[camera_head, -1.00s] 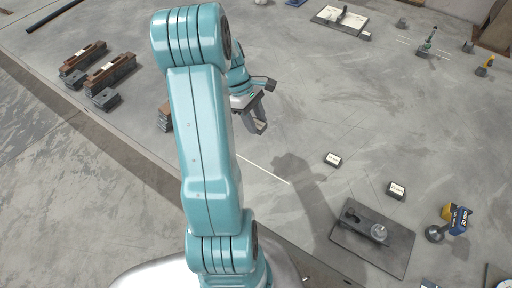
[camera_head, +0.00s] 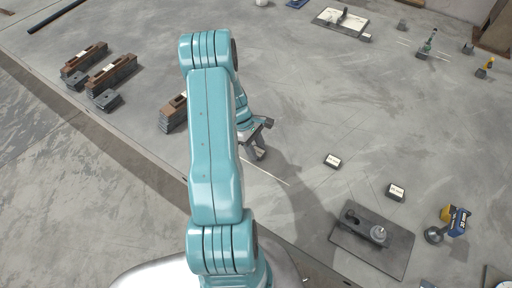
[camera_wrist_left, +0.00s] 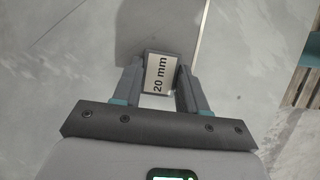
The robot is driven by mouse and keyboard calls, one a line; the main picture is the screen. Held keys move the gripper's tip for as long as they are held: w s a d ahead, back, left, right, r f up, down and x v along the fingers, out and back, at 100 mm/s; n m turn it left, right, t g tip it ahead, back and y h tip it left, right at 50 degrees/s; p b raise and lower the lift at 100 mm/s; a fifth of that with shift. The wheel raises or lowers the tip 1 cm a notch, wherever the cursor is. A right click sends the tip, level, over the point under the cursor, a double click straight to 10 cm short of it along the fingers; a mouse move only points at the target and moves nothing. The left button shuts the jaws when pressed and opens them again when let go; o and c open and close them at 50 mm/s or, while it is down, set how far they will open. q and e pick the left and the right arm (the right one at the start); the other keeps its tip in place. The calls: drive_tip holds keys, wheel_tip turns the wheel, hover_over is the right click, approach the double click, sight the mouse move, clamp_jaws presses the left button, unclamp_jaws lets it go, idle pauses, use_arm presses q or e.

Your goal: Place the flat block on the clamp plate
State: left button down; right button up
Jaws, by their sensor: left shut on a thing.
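A small block with a white "20 mm" label (camera_wrist_left: 160,74) sits between the fingers of my left gripper (camera_wrist_left: 158,84) in the left wrist view, and the gripper is shut on it. In the head view my left gripper (camera_head: 255,152) is low over the floor, partly hidden behind my arm; the block cannot be made out there. A dark flat plate (camera_head: 362,258) with a dark fitting and a round silvery part lies at the lower right, apart from the gripper. I take it for the clamp plate. My right gripper is not in view.
Two small labelled blocks (camera_head: 333,161) (camera_head: 396,191) lie on the floor between gripper and plate. A yellow and blue tool (camera_head: 450,222) stands right of the plate. Stacked dark pieces with brown bars (camera_head: 108,73) are at the left.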

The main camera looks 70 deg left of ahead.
use_arm(q)
drive_tip(key=shift+f, duration=0.15)
drive_tip(key=c, duration=0.6)
unclamp_jaws()
